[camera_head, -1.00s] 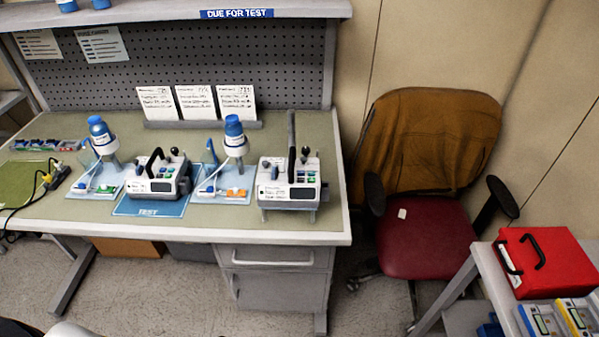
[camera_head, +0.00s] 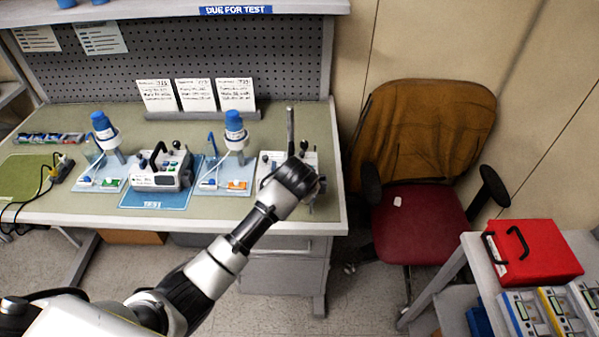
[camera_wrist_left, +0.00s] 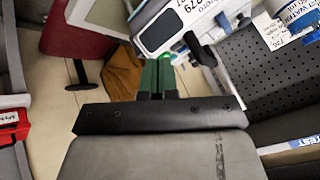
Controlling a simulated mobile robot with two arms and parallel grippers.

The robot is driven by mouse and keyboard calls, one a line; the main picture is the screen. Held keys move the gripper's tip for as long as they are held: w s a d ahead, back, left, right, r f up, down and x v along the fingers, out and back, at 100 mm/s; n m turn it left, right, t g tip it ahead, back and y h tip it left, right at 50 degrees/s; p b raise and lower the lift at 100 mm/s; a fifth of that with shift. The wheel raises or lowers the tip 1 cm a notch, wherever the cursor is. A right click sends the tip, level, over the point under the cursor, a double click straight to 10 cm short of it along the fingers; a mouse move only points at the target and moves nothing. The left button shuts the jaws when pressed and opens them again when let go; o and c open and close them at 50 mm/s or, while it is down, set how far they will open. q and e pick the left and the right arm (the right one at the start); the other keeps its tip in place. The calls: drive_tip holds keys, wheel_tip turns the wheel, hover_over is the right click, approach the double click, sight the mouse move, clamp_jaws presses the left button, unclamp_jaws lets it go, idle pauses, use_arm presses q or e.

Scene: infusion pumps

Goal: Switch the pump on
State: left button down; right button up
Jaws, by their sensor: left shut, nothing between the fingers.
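One pump (camera_head: 160,170), white with a dark display and a black handle, stands on the blue TEST mat (camera_head: 150,203). A second pump (camera_head: 268,162) stands right of it on the bench, partly hidden by my left arm. In the left wrist view a pump's white front (camera_wrist_left: 172,22) with a dark display and a number label lies just beyond my left gripper (camera_wrist_left: 157,62). Its green fingertips are together and empty, close to a small bright green spot on the pump; I cannot tell whether they touch. In the head view the fingertips are hidden behind the wrist. My right gripper is not in view.
Two stands with blue-capped bottles (camera_head: 234,128) flank the TEST mat pump. Three cards (camera_head: 196,96) stand behind. An office chair (camera_head: 420,205) is right of the bench. A red case (camera_head: 540,252) and more devices sit on a cart (camera_head: 470,255) at lower right.

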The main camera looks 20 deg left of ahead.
use_arm(q)
drive_tip(key=w+a+r+t+y, duration=0.1)
drive_tip(key=w+a+r, duration=0.1)
drive_tip(key=w+r, duration=0.5)
drive_tip(key=shift+w+y, duration=0.3)
drive_tip(key=shift+w, duration=0.95)
wheel_tip(320, 180, down, 7)
drive_tip(key=b, duration=0.7)
drive_tip(key=shift+f+b, duration=0.45)
drive_tip(key=shift+f, duration=0.45)
